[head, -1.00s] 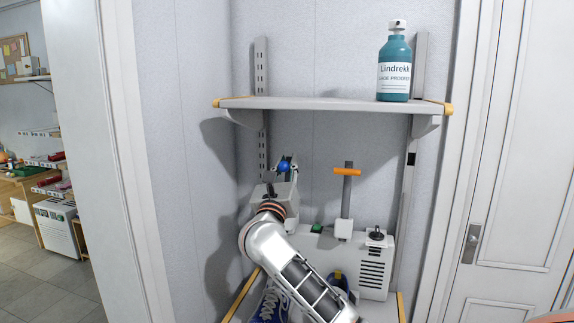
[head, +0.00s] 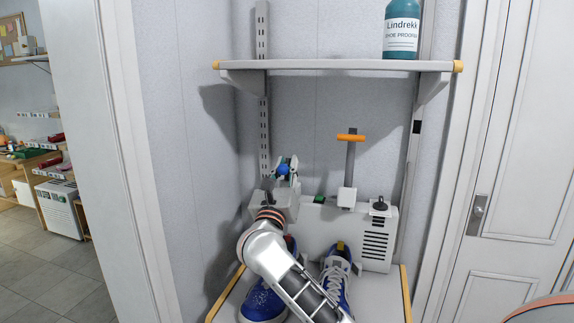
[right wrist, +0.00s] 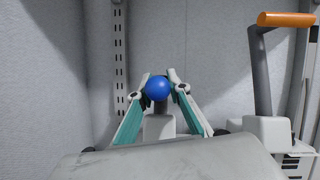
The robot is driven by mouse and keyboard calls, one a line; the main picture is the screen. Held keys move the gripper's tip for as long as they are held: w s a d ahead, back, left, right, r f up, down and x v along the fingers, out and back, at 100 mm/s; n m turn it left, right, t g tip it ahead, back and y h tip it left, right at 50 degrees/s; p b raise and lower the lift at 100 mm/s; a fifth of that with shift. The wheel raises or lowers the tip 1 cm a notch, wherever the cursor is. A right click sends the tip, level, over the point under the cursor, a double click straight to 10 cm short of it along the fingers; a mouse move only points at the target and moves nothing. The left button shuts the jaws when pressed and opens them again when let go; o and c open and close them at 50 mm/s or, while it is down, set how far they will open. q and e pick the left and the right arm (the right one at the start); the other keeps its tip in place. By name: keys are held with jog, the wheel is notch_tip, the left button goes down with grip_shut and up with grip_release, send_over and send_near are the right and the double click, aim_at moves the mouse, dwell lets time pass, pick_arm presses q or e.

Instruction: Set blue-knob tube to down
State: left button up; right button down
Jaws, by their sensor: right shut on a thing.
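The blue knob (head: 282,169) is a small ball at the left of the white unit (head: 330,222) below the shelf. It also shows in the right wrist view (right wrist: 157,88). My right gripper (head: 286,165) is shut on it, with one finger on each side of the ball. The tube under the knob is mostly hidden by my gripper and arm. The orange-handled tube (head: 350,160) stands upright to the right, its handle higher than the blue knob. My left gripper is out of view.
A blue shoe (head: 262,303) and another blue shoe (head: 337,275) stand below the unit, partly behind my right arm. A grey shelf (head: 335,66) with a teal bottle (head: 401,35) is above. A black dial (head: 380,204) sits at the unit's right. Walls stand close on the left.

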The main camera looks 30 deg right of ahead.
jog(key=c, duration=2)
grip_release()
jog(key=shift+a, duration=0.1)
jog(key=v, duration=1.2)
